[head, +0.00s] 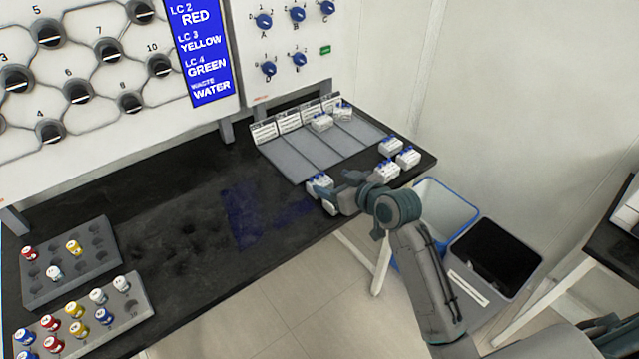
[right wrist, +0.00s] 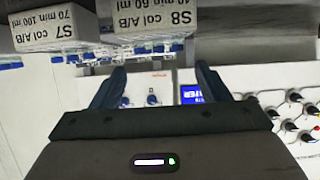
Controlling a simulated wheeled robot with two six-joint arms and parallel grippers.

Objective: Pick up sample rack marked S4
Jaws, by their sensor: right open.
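Several small white sample racks with blue tops stand at the right of the dark bench. One rack (head: 319,184) is by the front left of the grey tray, right beside my right gripper (head: 336,192). Other racks are on the tray's back part (head: 321,122) and at its right side (head: 390,147). In the right wrist view, labels S7 (right wrist: 55,28) and S8 (right wrist: 152,18) are readable at the top. I cannot read S4 on any rack. My right gripper's open fingers (right wrist: 162,80) show with nothing held between them. My left gripper is out of view.
The grey tray (head: 312,152) has several lanes with label cards at the back. Vial holders (head: 100,255) stand at the left of the bench. Bins (head: 495,258) stand on the floor at right. The middle of the bench is clear. A panel with ports stands behind.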

